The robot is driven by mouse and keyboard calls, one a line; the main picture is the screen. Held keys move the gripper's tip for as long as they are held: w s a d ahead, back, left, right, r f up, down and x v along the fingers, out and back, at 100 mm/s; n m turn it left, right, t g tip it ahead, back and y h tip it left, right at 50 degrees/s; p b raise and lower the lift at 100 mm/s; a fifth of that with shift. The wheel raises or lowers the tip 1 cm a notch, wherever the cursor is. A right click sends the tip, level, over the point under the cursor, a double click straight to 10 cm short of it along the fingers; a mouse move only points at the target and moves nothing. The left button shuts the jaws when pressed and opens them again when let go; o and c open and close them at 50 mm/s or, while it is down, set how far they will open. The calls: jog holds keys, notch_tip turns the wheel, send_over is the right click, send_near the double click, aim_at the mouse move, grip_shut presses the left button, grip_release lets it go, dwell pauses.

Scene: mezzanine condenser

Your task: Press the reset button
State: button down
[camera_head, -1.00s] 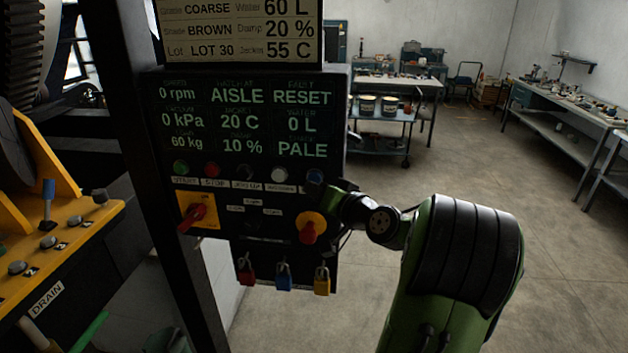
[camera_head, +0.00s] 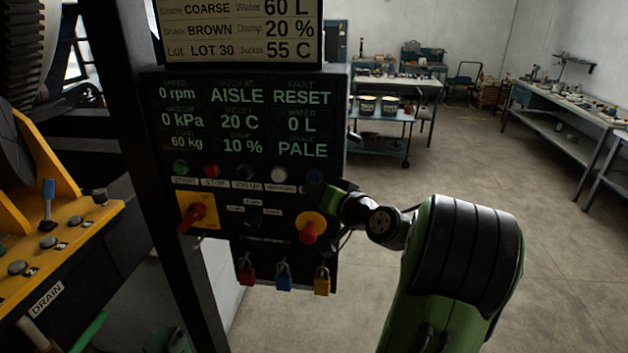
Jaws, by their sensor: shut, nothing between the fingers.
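The black control panel (camera_head: 260,205) has a row of buttons: green (camera_head: 179,168), red (camera_head: 211,170), black (camera_head: 245,173), white (camera_head: 279,175) and dark blue (camera_head: 315,177). The blue button is at the right end of the row; its label is hidden behind my gripper, so I cannot read which button is marked reset. My gripper (camera_head: 328,190) is shut and empty, close below and to the right of the blue button. I cannot tell whether it touches it. The panel's display (camera_head: 303,97) reads RESET under its fault heading.
A red mushroom knob (camera_head: 308,232) on a yellow base sits just below my gripper. A red rotary switch (camera_head: 193,212) is at the left. Yellow machinery (camera_head: 60,245) stands left; the floor at right is open.

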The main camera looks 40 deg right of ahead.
jog(key=shift+w+d, duration=0.3)
jog(key=shift+d, duration=0.1)
jog(key=shift+w+d, duration=0.2)
jog(key=shift+d, duration=0.1)
dwell(0.7)
jog(key=shift+s+a+b, duration=0.5)
jog(key=shift+a+b, duration=0.05)
jog(key=shift+a, duration=0.15)
jog(key=shift+s+a+b, duration=0.65)
jog(key=shift+s+a, duration=0.15)
jog(key=shift+a, duration=0.2)
jog(key=shift+s+a+b, duration=0.65)
jog(key=shift+s+a, duration=0.1)
jog(key=shift+a, duration=0.2)
